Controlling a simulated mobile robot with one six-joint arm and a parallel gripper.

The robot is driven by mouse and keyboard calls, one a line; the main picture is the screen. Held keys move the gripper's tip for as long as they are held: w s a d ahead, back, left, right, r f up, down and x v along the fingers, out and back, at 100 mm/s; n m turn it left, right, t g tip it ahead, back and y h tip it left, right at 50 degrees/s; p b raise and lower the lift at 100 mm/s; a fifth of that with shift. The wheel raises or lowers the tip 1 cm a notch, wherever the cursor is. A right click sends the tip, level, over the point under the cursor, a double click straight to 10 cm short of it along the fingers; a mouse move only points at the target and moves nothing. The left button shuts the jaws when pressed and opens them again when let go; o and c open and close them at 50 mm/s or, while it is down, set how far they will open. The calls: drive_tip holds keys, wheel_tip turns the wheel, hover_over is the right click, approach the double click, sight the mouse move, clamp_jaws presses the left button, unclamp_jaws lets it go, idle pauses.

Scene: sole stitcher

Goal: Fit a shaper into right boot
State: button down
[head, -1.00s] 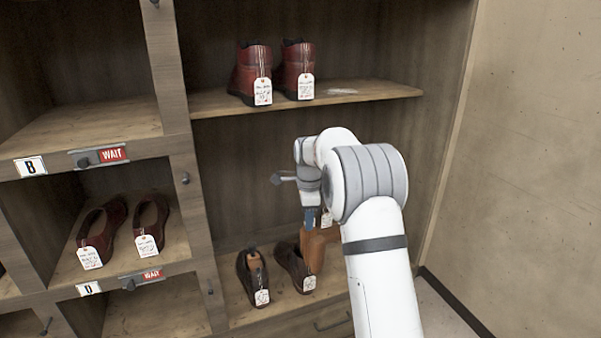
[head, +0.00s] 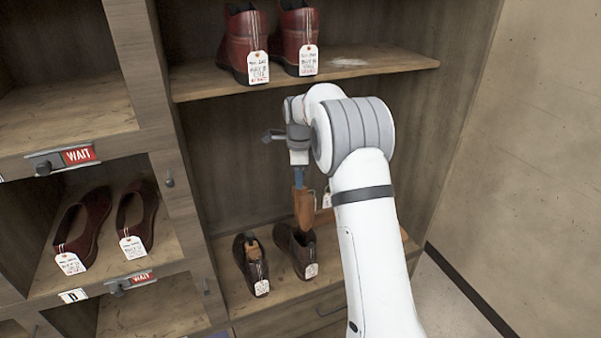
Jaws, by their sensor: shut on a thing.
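My gripper (head: 299,178) is shut on an orange-brown shaper (head: 304,208) and holds it upright, narrow end down. The shaper's lower tip appears at or just above the opening of the dark brown right boot (head: 297,258); I cannot tell whether it has entered. The left boot (head: 241,268) stands beside it with another shaper (head: 253,250) in its opening. Both boots stand on the lower shelf (head: 275,301) with white tags at their near ends. The fingertips are small and partly hidden by the shaper.
Red-brown boots (head: 268,42) stand on the upper shelf (head: 390,73) above my arm. Dark red shoes (head: 137,213) sit in the left cubby, beyond an upright divider (head: 182,213). A white tag (head: 327,198) shows behind my arm, its item mostly hidden. A wall is at right.

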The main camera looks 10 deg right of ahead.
sight(300, 246)
drive_tip(key=shift+s+d+f+b, duration=0.1)
drive_tip(key=shift+s+f+b, duration=0.1)
drive_tip(key=shift+f+b, duration=1.85)
drive_tip(key=shift+s+d+f+b, duration=0.15)
drive_tip(key=shift+f+b, duration=0.95)
drive_tip(key=shift+f, duration=1.7)
drive_tip(key=shift+s+f+b, duration=0.1)
drive_tip(key=shift+f+b, duration=2.25)
drive_tip(key=shift+f, duration=1.5)
drive_tip(key=c, duration=1.1)
unclamp_jaws()
drive_tip(key=shift+o, duration=0.2)
